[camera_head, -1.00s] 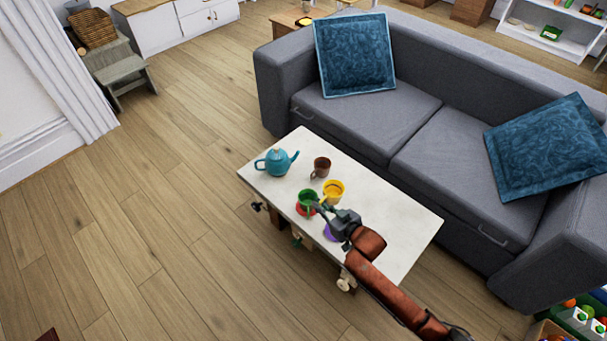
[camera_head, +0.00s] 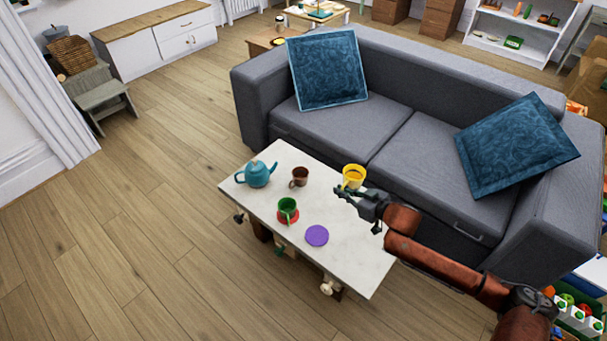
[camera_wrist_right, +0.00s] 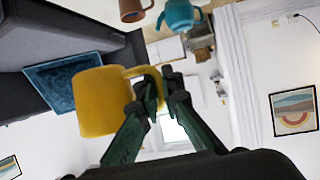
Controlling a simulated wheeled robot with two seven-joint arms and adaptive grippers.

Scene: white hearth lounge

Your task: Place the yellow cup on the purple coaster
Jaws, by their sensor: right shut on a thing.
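The yellow cup (camera_head: 353,173) is in the air over the table's sofa-side edge in the head view. My right gripper (camera_head: 343,191) is shut on its handle. The wrist view shows the yellow cup (camera_wrist_right: 95,102) large, with the fingers of my right gripper (camera_wrist_right: 158,95) on the handle. The purple coaster (camera_head: 317,236) lies bare on the tabletop, nearer the front edge, below and left of the cup in the picture. My left gripper is not in view.
On the white table (camera_head: 350,265), a green cup (camera_head: 287,205) stands on a red coaster (camera_head: 290,219), left of the purple one. The grey sofa (camera_head: 410,155) is behind. The table's right part is clear.

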